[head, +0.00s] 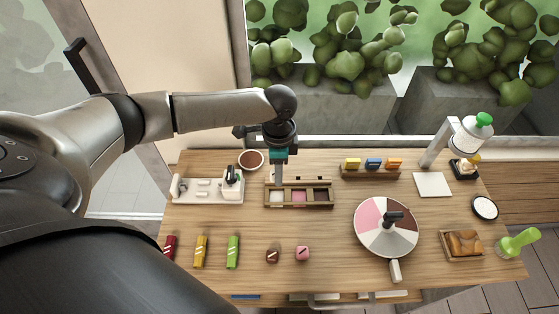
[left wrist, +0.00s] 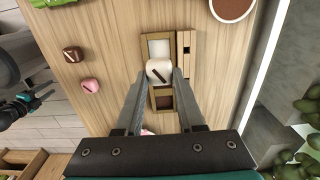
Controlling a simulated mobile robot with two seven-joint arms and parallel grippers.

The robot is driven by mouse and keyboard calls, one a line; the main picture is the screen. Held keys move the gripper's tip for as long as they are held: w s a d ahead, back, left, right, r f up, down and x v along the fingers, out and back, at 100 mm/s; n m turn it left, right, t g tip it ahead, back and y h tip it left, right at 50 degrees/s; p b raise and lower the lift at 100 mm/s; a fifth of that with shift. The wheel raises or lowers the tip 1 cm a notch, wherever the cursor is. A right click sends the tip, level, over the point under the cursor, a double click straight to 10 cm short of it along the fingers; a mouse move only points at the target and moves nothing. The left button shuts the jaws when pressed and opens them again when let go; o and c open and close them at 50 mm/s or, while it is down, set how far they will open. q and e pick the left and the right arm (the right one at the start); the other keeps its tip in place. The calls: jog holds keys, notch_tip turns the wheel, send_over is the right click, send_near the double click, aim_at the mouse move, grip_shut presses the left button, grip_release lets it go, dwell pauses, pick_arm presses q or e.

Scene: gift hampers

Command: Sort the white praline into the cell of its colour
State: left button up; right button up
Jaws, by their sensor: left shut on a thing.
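The white praline (left wrist: 159,72), with a dark stripe, is held between the fingertips of my left gripper (left wrist: 156,78) in the left wrist view. My left gripper (head: 279,182) is over the wooden box (head: 299,207), near its left end in the head view. The box has a white cell (head: 277,197), a pink cell (head: 299,197) and a dark brown cell (head: 321,195). In the left wrist view the praline overlaps the white cell's (left wrist: 158,48) lower edge and hides the pink cell. What seems to be my right gripper (left wrist: 32,106) shows small at the left.
A brown praline (head: 272,255) and a pink praline (head: 303,253) lie in front of the box. A round colour-sectored turntable (head: 375,240) stands to the right, a white tray (head: 205,196) to the left. A brown-filled bowl (head: 251,160) is behind.

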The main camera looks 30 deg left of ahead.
pick_arm(q)
jog(key=shift+d, duration=0.15)
jog(key=shift+r+p, duration=0.1)
jog(key=shift+p, duration=0.35)
notch_tip(320, 180, down, 5)
jog(key=shift+r+b, duration=0.2)
jog(key=shift+b, duration=1.05)
jog(key=shift+f, duration=0.45)
jog(key=shift+f+b, duration=0.15)
jog(key=shift+b, duration=0.15)
pick_arm(e)
jog(key=shift+d+f, duration=0.25)
jog(key=shift+f, duration=0.75)
jog(key=shift+a, duration=0.1)
pick_arm(q)
jog(key=shift+f, duration=0.2)
pick_arm(e)
jog(key=shift+r, duration=0.15)
pick_arm(q)
jog(key=shift+f, duration=0.15)
pick_arm(e)
jog(key=shift+d, duration=0.2)
pick_arm(q)
jog(key=shift+f+p, duration=0.45)
jog(key=shift+f, duration=0.6)
pick_arm(e)
jog(key=shift+r, duration=0.3)
